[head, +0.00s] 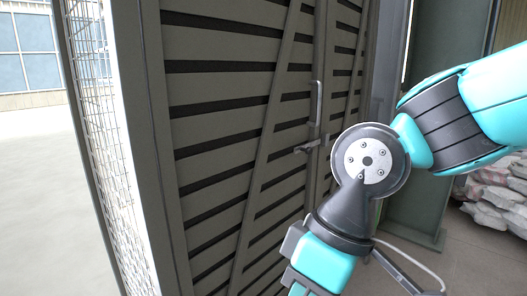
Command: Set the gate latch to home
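The gate (225,130) is a pair of tall grey-brown slatted leaves with diagonal braces, and it looks closed. The gate latch (307,147) shows as a small grey lever near the meeting edge of the leaves. It points left and lies roughly level, tilted slightly down to the left. A vertical pull handle (316,103) is just above it. My arm crosses the right side, and its wrist is close to the latch in the picture, to the right and below. My gripper's fingers are not visible; the arm's end runs out of the bottom edge.
A wire mesh panel (100,150) stands left of the gate, with open paved ground (35,150) beyond. A green-grey post (440,120) stands at the right. Several pale stones or sacks (495,200) lie at the far right.

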